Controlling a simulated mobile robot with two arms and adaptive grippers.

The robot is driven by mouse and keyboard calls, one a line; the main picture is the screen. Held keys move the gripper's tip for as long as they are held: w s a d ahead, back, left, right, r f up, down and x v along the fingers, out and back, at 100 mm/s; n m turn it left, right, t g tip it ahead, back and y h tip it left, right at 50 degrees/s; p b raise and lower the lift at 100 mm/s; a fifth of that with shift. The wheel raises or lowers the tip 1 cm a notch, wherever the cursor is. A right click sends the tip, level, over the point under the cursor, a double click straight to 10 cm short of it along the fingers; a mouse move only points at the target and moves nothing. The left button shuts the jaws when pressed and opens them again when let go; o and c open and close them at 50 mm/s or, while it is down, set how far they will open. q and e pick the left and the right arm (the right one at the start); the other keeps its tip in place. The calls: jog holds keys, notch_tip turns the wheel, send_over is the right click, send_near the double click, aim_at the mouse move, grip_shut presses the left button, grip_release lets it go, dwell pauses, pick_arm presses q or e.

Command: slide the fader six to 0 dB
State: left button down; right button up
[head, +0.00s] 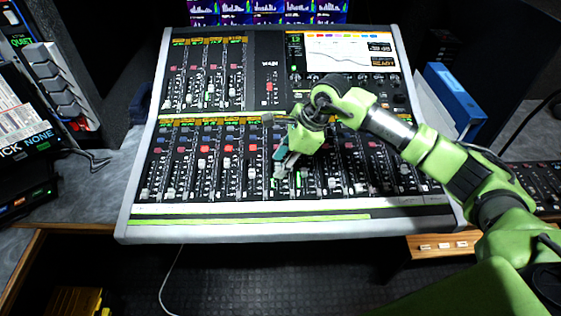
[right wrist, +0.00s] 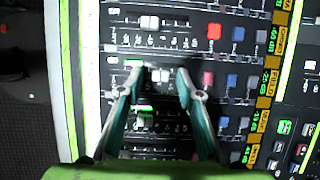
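The mixing console (head: 160,222) fills the middle of the head view, with a lower row of channel faders with pale caps. My right gripper (head: 281,168) reaches down over the middle of that row. In the right wrist view, my right gripper (right wrist: 159,76) has its two fingers apart. A pale fader cap (right wrist: 160,75) shows between the fingertips, with a gap on each side. Another cap (right wrist: 146,113) lies closer to the palm, between the fingers. I cannot read which channel is fader six, nor the dB marks. My left gripper is not in view.
A shorter upper fader bank (head: 208,90) and a lit screen (head: 350,52) sit at the console's back. A blue binder (head: 455,98) stands at the right. Other fader caps flank the gripper closely. The console's front rim is clear.

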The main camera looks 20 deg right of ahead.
jog(key=v, duration=1.1)
jog(key=shift+r, duration=0.25)
jog(key=shift+s, duration=0.15)
